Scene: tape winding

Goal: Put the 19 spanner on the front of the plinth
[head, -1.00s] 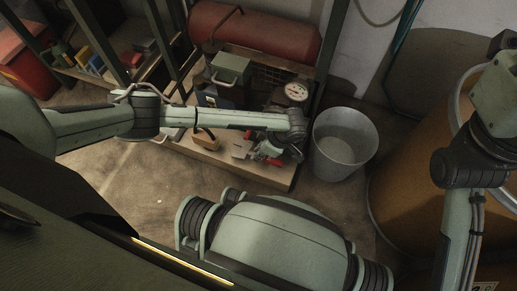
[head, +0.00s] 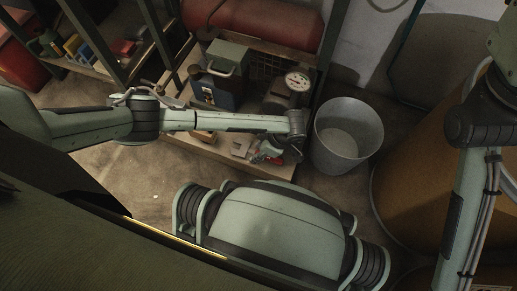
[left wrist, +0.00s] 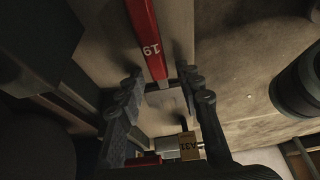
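The red 19 spanner (left wrist: 150,45), marked "19" in white, runs from the top of the left wrist view down to a point between my left fingertips. My left gripper (left wrist: 162,82) is open around its near end, with a gap on both sides. In the head view my left gripper (head: 262,152) is low at the front right of the wooden plinth (head: 218,157), beside a red piece. The arm hides part of the plinth. My right arm is at the right edge; its gripper is out of view.
A metal bucket (head: 347,138) stands right of the plinth. A block labelled A31 (left wrist: 190,147) is near my left fingers. A large brown drum (head: 425,165) stands at right.

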